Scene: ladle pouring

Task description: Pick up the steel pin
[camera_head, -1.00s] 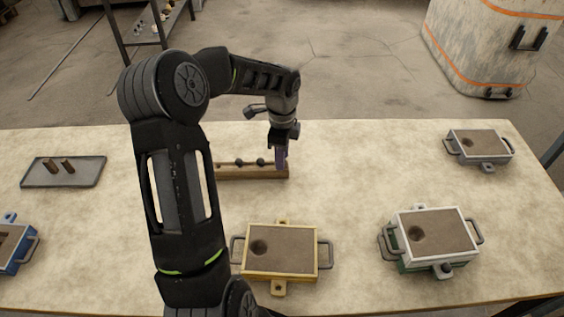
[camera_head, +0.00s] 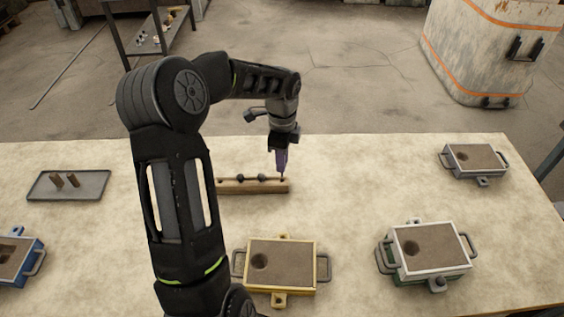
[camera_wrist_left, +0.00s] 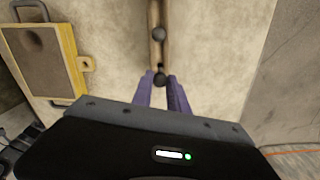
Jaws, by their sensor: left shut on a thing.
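A wooden rack (camera_head: 236,187) lies near the middle of the table, with dark round-headed pins standing along its top. My left gripper (camera_head: 281,166), with purple fingers, is above the rack's right end and shut on a steel pin (camera_head: 282,178). The pin's thin shank shows below the fingertips, close to the rack top; I cannot tell whether its tip is clear of the hole. In the left wrist view the fingers (camera_wrist_left: 161,88) have a dark round head (camera_wrist_left: 161,80) between them, and another pin head (camera_wrist_left: 158,33) sits farther along the rack. My right gripper is not in view.
A yellow-framed mould box (camera_head: 280,262) stands in front of the rack. A white-and-green box (camera_head: 430,245) and a grey box (camera_head: 475,158) are to the right, a blue box (camera_head: 18,258) at left. A grey tray (camera_head: 92,185) holds two brown pegs.

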